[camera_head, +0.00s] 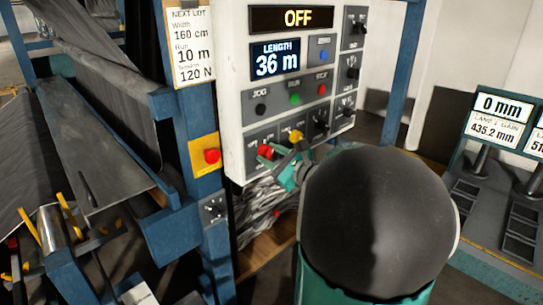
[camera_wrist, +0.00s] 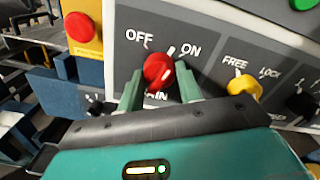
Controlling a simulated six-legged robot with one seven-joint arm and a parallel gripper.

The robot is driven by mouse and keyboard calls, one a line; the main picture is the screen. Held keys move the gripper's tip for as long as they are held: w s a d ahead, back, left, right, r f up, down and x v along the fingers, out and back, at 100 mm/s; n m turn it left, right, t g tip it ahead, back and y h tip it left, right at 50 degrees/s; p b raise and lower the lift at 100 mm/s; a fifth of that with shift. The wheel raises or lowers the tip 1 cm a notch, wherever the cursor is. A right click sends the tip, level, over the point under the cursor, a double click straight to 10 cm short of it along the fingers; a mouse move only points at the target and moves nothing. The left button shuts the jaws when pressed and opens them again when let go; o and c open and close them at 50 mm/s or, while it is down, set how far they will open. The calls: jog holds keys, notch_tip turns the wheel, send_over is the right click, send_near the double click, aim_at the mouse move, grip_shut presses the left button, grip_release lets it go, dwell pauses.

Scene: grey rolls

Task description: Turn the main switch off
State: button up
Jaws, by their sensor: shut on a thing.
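The main switch is a red knob (camera_wrist: 158,72) on the grey lower panel, with OFF printed at its upper left and ON at its upper right. It also shows in the head view as a red knob (camera_head: 265,151) at the panel's lower left. My gripper (camera_wrist: 159,78) is shut on the red knob, one green finger on each side of it. In the head view my gripper (camera_head: 287,167) reaches the panel's lower edge, partly hidden by my arm. The knob's exact pointing is hard to tell. The display (camera_head: 298,18) at the top reads OFF.
A yellow FREE/LOCK knob (camera_wrist: 243,86) sits close right of my gripper. A red button on a yellow plate (camera_head: 211,156) is to the left on the blue frame. Green (camera_head: 295,98), red and black buttons are above. Screens (camera_head: 501,117) stand at the right.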

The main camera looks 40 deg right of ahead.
jog(key=n, duration=1.2)
jog(key=shift+r+n, duration=0.1)
jog(key=shift+n, duration=0.2)
dwell(0.3)
jog(key=o, duration=1)
jog(key=shift+s, duration=0.1)
jog(key=s, duration=1.3)
jog(key=shift+s+d, duration=0.25)
jog(key=shift+s, duration=0.05)
